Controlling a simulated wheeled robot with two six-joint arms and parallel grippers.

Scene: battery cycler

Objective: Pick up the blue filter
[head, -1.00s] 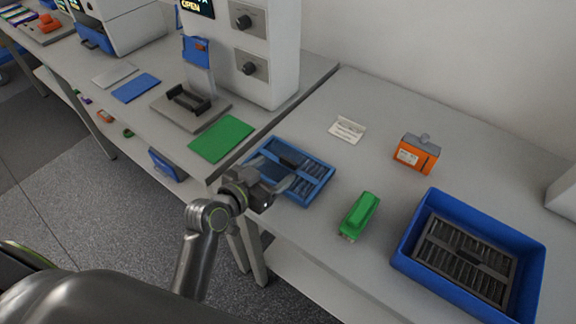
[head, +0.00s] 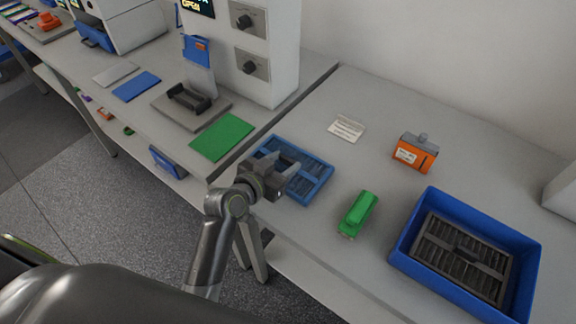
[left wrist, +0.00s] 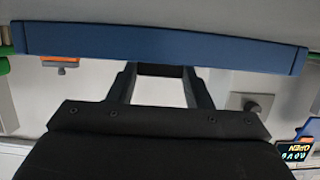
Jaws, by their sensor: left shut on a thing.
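The blue filter (head: 318,188), a flat blue frame with a dark slatted inside, is at the near left corner of the right-hand table in the head view. My left gripper (head: 290,170) is over its near left side and shut on it. In the left wrist view the filter shows as a long blue bar (left wrist: 160,46) across the top, held between the two dark fingers (left wrist: 160,85). Part of the filter is hidden behind the gripper. I cannot tell whether it is clear of the table. My right gripper is out of view.
A green block (head: 358,213) stands just right of the filter. Beyond are a blue bin (head: 400,262) holding a dark slatted filter (head: 460,258), an orange box (head: 415,152) and a white card (head: 347,128). A green mat (head: 222,137) lies on the left table.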

